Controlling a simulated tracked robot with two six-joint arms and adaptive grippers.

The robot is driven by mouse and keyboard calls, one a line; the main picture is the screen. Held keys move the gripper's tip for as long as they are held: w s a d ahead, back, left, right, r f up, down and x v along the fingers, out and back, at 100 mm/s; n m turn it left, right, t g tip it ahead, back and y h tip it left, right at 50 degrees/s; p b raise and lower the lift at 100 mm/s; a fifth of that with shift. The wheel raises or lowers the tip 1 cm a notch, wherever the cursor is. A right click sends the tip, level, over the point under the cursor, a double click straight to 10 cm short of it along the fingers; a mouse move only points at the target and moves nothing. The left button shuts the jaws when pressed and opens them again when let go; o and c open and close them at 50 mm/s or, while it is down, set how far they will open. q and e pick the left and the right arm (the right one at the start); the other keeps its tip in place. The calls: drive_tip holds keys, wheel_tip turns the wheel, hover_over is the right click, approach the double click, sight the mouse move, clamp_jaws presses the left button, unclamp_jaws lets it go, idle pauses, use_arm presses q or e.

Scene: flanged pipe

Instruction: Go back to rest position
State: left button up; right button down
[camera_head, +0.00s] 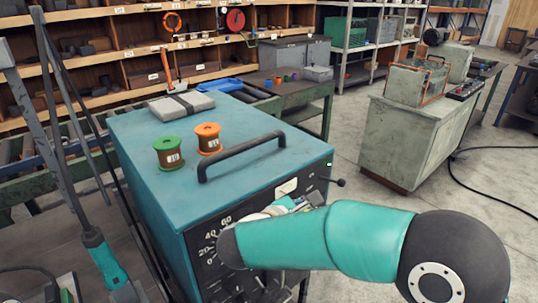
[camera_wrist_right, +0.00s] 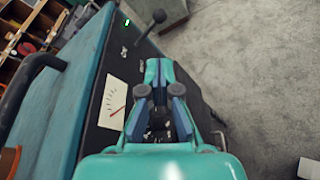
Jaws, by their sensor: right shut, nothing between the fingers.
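My right arm (camera_head: 365,240) reaches in from the right across the front of a teal cabinet (camera_head: 130,120). My right gripper (camera_wrist_right: 161,95) is shut and empty in the right wrist view, beside the cabinet's dark front panel (camera_wrist_right: 112,65). In the head view the arm hides most of the gripper and part of the panel. A white gauge (camera_wrist_right: 112,103) with a red needle is left of the fingers in the wrist view, and a black lever (camera_wrist_right: 150,25) sticks out beyond them. I cannot tell whether the gripper touches the panel. My left gripper is not in view.
A black handle (camera_head: 240,155), a green spool (camera_head: 168,153), an orange spool (camera_head: 208,138) and a grey block (camera_head: 182,104) are on the cabinet top. A grey-green cabinet (camera_head: 415,138) stands right. Floor (camera_head: 325,170) is open between them. Shelves line the back.

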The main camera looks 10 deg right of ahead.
drive_tip(key=s+f+g+y, duration=0.3)
drive_tip(key=s+f+g, duration=0.1)
drive_tip(key=f, duration=1.1)
drive_tip(key=s+a+f+m+g+y, duration=0.1)
drive_tip(key=s+a+f+m+y, duration=0.2)
drive_tip(key=s+f+m, duration=0.3)
drive_tip(key=s+a+f+m+g+y, duration=0.2)
drive_tip(key=s+f+m+y, duration=0.3)
drive_tip(key=f, duration=0.6)
drive_tip(key=s+a+f+m+g+y, duration=0.1)
drive_tip(key=s+a+f+m+y, duration=0.2)
drive_tip(key=s+f+m, duration=0.6)
drive_tip(key=shift+a+m+y, duration=0.4)
drive_tip(key=shift+y, duration=0.5)
drive_tip(key=shift+a, duration=0.1)
